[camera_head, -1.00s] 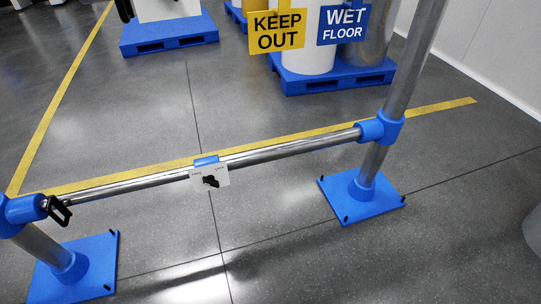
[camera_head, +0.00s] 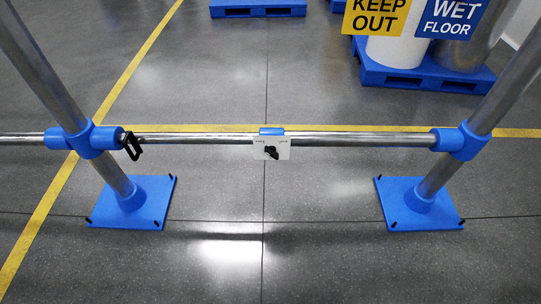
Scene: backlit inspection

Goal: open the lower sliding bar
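The lower sliding bar (camera_head: 200,138) is a silver horizontal tube. It runs between a blue joint (camera_head: 93,140) on the left post and a blue joint (camera_head: 461,141) on the right post. A black handle (camera_head: 132,146) sits on the bar beside the left joint. A white plate with a black knob (camera_head: 271,149) hangs at the bar's middle under a blue clip. The bar also shows to the left of the left post. Neither of my grippers is in view.
The posts stand on blue base plates (camera_head: 132,203) and (camera_head: 420,204). Beyond the bar are blue pallets (camera_head: 425,74), a white drum (camera_head: 396,52), a yellow KEEP OUT sign (camera_head: 376,17) and a blue WET FLOOR sign (camera_head: 455,17). The grey floor in front is clear.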

